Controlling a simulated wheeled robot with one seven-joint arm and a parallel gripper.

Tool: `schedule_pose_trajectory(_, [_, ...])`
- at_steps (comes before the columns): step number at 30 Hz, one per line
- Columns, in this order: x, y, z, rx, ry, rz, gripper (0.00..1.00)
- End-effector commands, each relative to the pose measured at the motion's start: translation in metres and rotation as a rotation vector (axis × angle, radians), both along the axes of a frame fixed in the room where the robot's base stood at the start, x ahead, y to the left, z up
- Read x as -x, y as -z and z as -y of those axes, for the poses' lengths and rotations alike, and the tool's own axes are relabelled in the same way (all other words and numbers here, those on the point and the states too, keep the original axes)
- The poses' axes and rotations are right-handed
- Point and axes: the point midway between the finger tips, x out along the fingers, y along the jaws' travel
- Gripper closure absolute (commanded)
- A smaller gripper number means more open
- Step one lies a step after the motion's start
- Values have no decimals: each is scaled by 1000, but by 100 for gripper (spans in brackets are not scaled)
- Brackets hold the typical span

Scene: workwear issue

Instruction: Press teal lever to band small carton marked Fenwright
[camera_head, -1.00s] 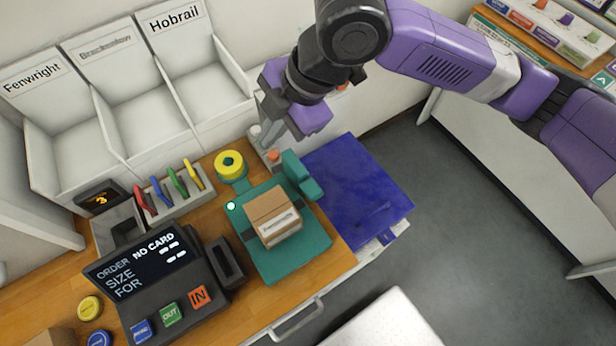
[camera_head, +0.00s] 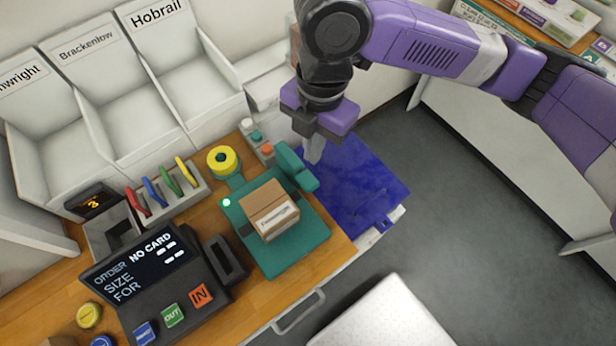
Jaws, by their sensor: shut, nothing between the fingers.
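A small brown carton (camera_head: 267,197) with a white label sits on the flat teal plate of the bander (camera_head: 300,250). The label's print is too small to read surely. The teal lever (camera_head: 297,168) stands at the plate's back right corner, raised and apart from the carton. A green light (camera_head: 226,202) glows at the plate's left edge. My gripper (camera_head: 314,155) is shut and empty, pointing down just behind and right of the lever. Its fingertips look very near the lever; I cannot tell whether they touch it.
A yellow roll (camera_head: 222,160) and a small button box (camera_head: 257,143) stand behind the bander. A blue sheet (camera_head: 360,190) lies right of it. An order terminal (camera_head: 145,265) showing NO CARD and a rack of coloured cards (camera_head: 165,195) are left. Labelled white bins (camera_head: 125,85) line the back.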

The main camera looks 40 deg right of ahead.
Motion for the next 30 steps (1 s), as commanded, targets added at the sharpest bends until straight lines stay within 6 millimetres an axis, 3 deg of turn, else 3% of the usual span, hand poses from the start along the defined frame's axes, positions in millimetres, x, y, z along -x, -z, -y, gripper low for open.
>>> schedule_pose_trajectory(15, [2,59,-5,1,1,0,100])
schedule_pose_trajectory(30, [2,65,-6,0,1,0,100])
